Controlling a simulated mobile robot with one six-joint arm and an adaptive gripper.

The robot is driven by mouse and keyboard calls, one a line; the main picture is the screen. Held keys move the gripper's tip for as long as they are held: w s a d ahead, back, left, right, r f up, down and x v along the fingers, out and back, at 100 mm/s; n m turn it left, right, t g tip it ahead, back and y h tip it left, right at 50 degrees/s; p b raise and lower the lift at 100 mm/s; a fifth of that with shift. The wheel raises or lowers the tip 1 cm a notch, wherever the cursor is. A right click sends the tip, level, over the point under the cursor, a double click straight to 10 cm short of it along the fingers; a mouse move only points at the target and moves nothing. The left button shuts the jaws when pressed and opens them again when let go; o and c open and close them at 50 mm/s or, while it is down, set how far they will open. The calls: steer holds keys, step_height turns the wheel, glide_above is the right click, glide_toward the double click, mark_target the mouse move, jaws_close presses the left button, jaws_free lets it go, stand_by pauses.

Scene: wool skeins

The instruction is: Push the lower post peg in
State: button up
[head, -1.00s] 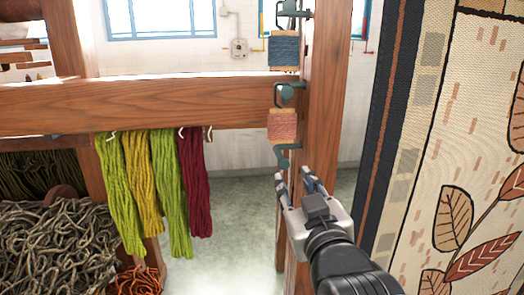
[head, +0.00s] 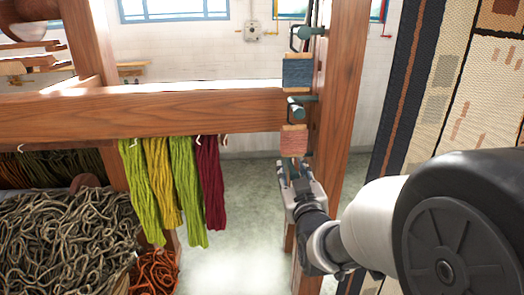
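A wooden post (head: 338,110) carries a column of dark green pegs. The upper peg (head: 305,36) and the middle peg (head: 303,105) stick out to the left. The lower post peg (head: 308,153) is mostly hidden behind my gripper and the pink skein, with only a small dark green piece showing. My gripper (head: 291,165) is just below the pink skein, at the lower peg's height. Its fingers look apart, with a narrow gap between them. I cannot tell whether they touch the peg.
A patterned rug (head: 450,90) hangs at right. Floor below is clear.

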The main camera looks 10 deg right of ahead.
steer(key=shift+w, duration=1.2)
steer(key=shift+c, duration=0.4)
jaws_close()
